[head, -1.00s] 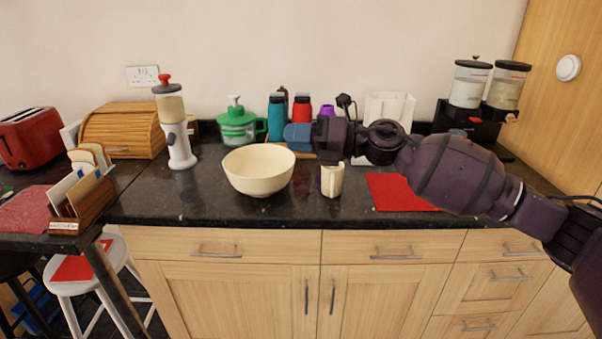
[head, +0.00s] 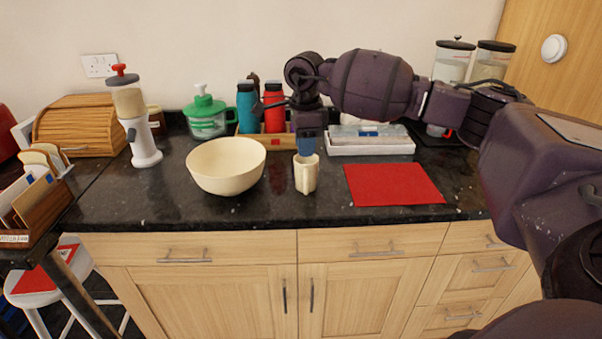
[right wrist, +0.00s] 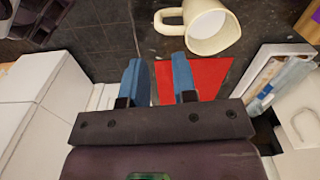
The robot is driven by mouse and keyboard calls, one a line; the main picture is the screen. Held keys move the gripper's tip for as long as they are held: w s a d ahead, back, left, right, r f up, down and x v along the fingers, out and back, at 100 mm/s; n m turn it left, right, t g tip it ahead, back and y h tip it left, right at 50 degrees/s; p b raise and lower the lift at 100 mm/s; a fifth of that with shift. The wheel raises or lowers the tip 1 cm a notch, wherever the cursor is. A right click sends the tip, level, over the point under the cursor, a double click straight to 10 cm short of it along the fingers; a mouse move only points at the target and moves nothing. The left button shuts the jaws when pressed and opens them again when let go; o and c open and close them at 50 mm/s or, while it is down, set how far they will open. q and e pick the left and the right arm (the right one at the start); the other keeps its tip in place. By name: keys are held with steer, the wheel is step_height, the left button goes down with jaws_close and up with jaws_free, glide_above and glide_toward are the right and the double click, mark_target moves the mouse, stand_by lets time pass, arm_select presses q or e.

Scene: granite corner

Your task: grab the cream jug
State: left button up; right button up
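The cream jug (head: 306,178) stands upright on the dark worktop between the cream bowl and the red mat in the head view. It also shows in the right wrist view (right wrist: 212,30), at the top, with its handle towards the left. My right gripper (head: 306,148) is just above the jug in the head view, its blue fingers pointing down and overlapping the rim. In the right wrist view the two fingers (right wrist: 158,60) are apart with nothing between them, and the jug lies beyond their tips. I cannot tell whether they touch it. My left gripper is not in view.
The cream bowl (head: 226,168) stands left of the jug. The red mat (head: 394,185) lies flat to its right. A white tray (head: 370,147) and a wooden tray with bottles (head: 273,108) stand behind. The worktop in front of the jug is clear.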

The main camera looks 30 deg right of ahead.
mark_target(307, 182)
step_height(307, 182, down, 6)
steer(key=shift+r, duration=0.2)
steer(key=shift+s+d+f, duration=0.1)
steer(key=shift+s+f, duration=0.05)
steer(key=shift+f, duration=1.2)
steer(key=shift+s+d+f, duration=0.1)
steer(key=shift+f, duration=1.25)
jaws_close()
steer(key=shift+r, duration=0.1)
